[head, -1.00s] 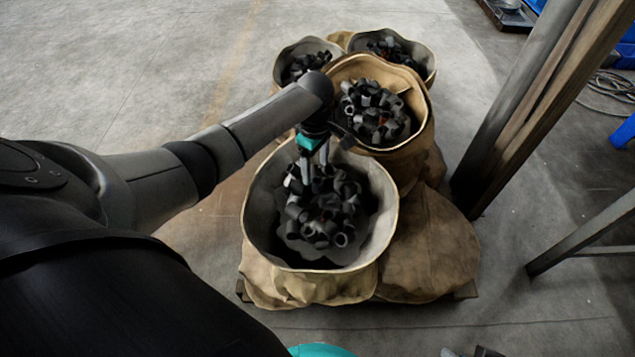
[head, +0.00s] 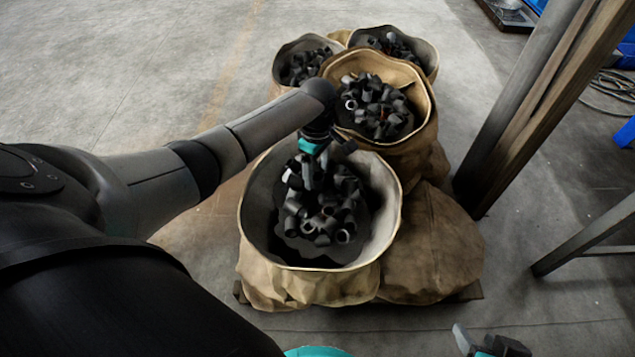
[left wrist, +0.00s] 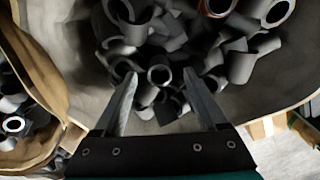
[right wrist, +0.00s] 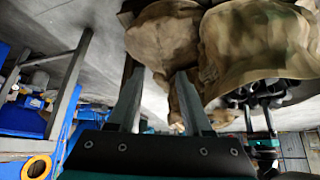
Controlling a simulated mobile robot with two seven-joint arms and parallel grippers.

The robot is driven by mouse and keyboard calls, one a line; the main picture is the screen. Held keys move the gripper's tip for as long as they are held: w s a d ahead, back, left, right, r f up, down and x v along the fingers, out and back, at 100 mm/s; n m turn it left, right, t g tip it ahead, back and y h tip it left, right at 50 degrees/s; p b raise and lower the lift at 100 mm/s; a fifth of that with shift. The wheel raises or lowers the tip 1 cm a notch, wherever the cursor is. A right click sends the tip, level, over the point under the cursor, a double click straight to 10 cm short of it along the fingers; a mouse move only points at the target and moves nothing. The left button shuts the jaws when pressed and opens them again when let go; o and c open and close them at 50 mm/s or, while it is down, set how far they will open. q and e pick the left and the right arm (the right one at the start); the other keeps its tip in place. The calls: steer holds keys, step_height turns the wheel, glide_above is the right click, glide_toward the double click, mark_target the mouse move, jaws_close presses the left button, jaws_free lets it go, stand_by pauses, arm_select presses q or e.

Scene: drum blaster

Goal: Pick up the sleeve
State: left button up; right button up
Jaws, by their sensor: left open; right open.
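Dark grey sleeves, short hollow tubes, lie in a loose pile (head: 325,225) inside the front sack (head: 385,245). My left gripper (head: 312,185) points down into this sack, at the far part of the pile. In the left wrist view its open fingers (left wrist: 160,76) stand apart on either side of a sleeve (left wrist: 160,74) whose round end faces the camera. Whether the fingers touch any sleeve cannot be told. My right gripper (head: 478,343) shows only partly at the bottom edge of the head view. In the right wrist view its fingers (right wrist: 159,73) are open and empty.
More sacks with dark sleeves stand behind, one close behind (head: 425,145) and two farther back (head: 283,65). A folded sack (head: 430,250) lies right of the front one. Upright posts (head: 530,100) and a metal frame (head: 590,240) stand right. The floor at left is clear.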

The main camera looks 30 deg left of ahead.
arm_select(q)
steer(key=shift+f+b, duration=0.55)
steer(key=shift+f, duration=0.3)
steer(key=shift+f+b, duration=0.3)
steer(key=shift+f, duration=0.1)
arm_select(e)
steer(key=shift+w+a+t+y, duration=0.45)
steer(key=shift+w+a+t, duration=0.35)
steer(key=shift+a, duration=0.25)
steer(key=shift+w+a+t+y, duration=0.45)
steer(key=shift+w+a+t, duration=0.2)
steer(key=shift+a+t, duration=0.3)
arm_select(q)
jaws_close()
